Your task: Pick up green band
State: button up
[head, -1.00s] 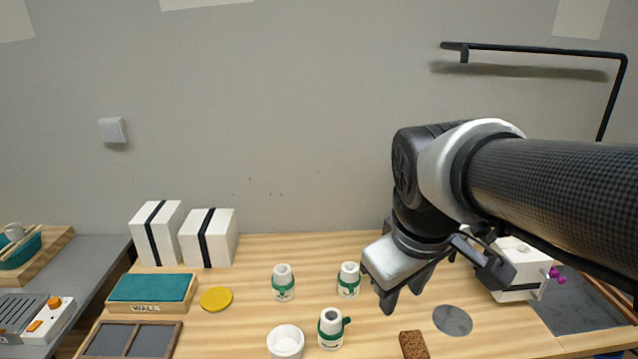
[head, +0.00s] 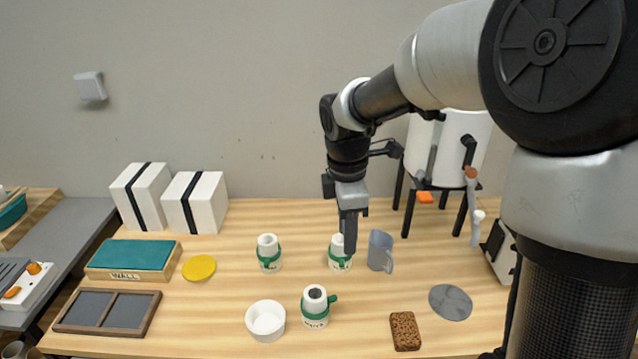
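Three small white tapered vessels stand on the wooden table, each with a green band around it. The front one has a dark open top and a green band (head: 315,312) with a tab sticking out to the right. The back left one has a green band (head: 269,260). The back right one has a green band (head: 338,264), partly hidden by my gripper. My gripper (head: 350,250) points straight down, in front of or beside the back right vessel. Its fingers overlap edge-on, so I cannot tell their opening or whether they touch anything.
A white bowl (head: 265,320) stands left of the front vessel. A grey jug (head: 380,252) stands close right of my gripper. A brown sponge (head: 405,331), grey disc (head: 450,302) and yellow disc (head: 199,268) lie around. A white drum on dark legs (head: 446,150) stands behind right.

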notch_tip(320, 180, down, 5)
jog(key=w+a+n, duration=0.3)
jog(key=b, duration=0.1)
send_over(333, 297)
jog(key=shift+g+y, duration=0.3)
jog(key=shift+g, duration=0.1)
jog(key=f, duration=1.1)
jog(key=shift+w+a+f, duration=0.2)
jog(key=shift+a+f, duration=0.1)
jog(key=shift+f, duration=0.05)
jog(key=f, duration=0.4)
jog(key=shift+s+d+f+b, duration=0.2)
jog(key=shift+d+f+b, duration=0.05)
jog(key=shift+b, duration=0.1)
jog(key=shift+f, duration=0.6)
grip_shut()
